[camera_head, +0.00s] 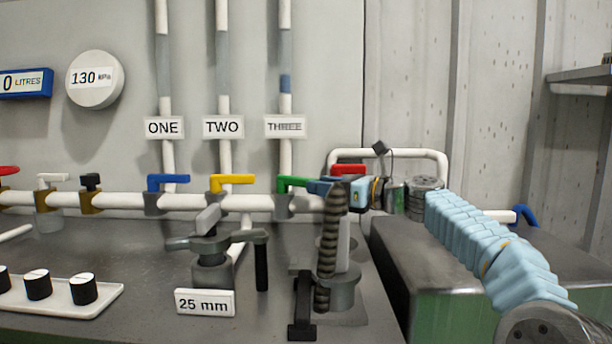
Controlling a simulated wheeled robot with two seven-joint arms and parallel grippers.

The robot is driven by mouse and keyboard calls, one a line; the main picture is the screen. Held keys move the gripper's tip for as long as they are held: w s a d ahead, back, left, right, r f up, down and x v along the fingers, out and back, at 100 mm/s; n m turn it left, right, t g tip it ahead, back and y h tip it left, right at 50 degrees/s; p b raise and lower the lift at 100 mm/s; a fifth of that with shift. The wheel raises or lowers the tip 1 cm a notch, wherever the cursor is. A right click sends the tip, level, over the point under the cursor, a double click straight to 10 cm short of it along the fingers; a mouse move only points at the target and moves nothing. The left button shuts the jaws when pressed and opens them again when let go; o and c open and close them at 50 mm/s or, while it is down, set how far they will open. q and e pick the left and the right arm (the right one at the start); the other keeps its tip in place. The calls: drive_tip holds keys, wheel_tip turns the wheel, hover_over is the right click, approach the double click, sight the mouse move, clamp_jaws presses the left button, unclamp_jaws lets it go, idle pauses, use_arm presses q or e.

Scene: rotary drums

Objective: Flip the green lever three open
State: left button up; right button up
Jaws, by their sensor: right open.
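The green lever (292,183) sits on the white horizontal pipe, below the sign THREE (285,127). Its handle lies level, along the pipe, and points right. My right gripper (320,187) comes in from the right and is open. Its fingertips are at the right end of the green handle; whether they touch it or stand apart from it, I cannot tell. A dark ribbed upright piece hides part of the gripper. My left gripper is not in view.
A blue lever (167,181) and a yellow lever (231,181) sit left on the same pipe. A red lever (348,169) is behind my right gripper. A clamp-like fixture (212,272) with a 25 mm sign (205,302) stands in front on the bench.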

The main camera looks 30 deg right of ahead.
sight(297, 186)
drive_tip(key=shift+p+x, duration=0.65)
drive_tip(key=shift+x, duration=1.7)
drive_tip(key=shift+c, duration=0.5)
clamp_jaws()
